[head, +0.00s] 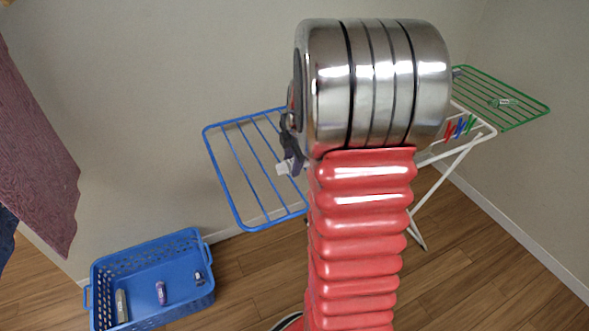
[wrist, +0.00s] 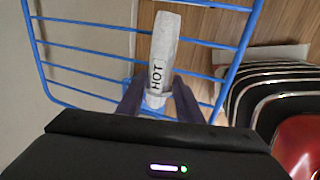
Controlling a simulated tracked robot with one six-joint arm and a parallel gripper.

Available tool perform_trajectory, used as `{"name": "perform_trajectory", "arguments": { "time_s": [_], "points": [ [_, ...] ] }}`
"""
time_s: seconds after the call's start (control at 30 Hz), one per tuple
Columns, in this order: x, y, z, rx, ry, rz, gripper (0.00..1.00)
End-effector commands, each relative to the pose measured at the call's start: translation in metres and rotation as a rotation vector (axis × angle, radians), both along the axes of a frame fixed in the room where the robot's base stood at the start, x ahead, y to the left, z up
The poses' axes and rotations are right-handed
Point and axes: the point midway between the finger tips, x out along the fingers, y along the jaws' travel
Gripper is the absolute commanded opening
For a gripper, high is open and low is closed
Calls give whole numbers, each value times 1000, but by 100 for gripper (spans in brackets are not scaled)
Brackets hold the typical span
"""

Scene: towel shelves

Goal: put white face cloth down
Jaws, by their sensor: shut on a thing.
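The white face cloth (wrist: 163,50) appears in the wrist view as a narrow white roll with "HOT" printed on it. My gripper (wrist: 157,98) is shut on its near end, with one dark finger on each side. In the wrist view the cloth lies across the blue wire wing of a drying rack (wrist: 85,60); I cannot tell whether it touches the wires. In the head view a small white end of the cloth (head: 284,168) shows beside my gripper (head: 297,166), in front of the blue wing (head: 240,222). My arm hides much of the rack.
A blue basket (head: 150,245) with a few small things in it stands on the wood floor at lower left. A green rack wing (head: 520,95) and coloured pegs (head: 460,127) are at right. A mauve towel (head: 35,150) hangs at the left edge. A wall stands behind.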

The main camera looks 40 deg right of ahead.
Motion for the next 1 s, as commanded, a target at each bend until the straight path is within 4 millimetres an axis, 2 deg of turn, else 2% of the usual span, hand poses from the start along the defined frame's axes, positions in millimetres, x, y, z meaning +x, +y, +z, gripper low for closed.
{"name": "perform_trajectory", "arguments": {
  "time_s": [0.37, 0.7, 1.0],
  "points": [
    [0, 0, -4, 0, 0, 0, 10],
    [0, 0, -39, 0, 0, -1, 10],
    [0, 0, -40, 0, 0, -1, 10]
  ]
}}
